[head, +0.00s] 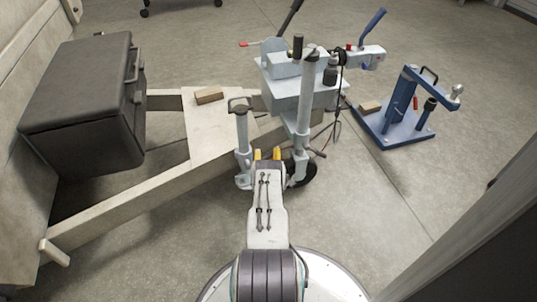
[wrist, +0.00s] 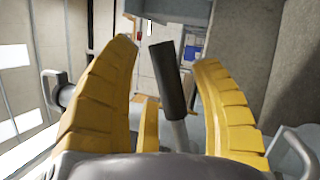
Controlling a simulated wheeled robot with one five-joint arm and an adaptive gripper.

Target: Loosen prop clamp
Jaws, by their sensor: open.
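My gripper (head: 267,154) reaches forward in the head view, its yellow fingertips between the grey prop stand (head: 243,135) on the left and the jockey wheel post (head: 308,95) on the right. In the wrist view my gripper (wrist: 167,62) is open. A lever with a dark grip (wrist: 167,80) and a pale rod stands tilted between the two yellow fingers, with gaps visible on both sides. I cannot tell its depth relative to the fingertips. The lever is not clear in the head view, and the clamp body is hard to make out.
The trailer frame (head: 150,202) runs along the left, with a dark box (head: 85,100) and a wooden block (head: 209,96) on it. The jockey wheel (head: 304,175) is close right of my gripper. A blue hitch stand (head: 395,125) stands right. Floor at front right is clear.

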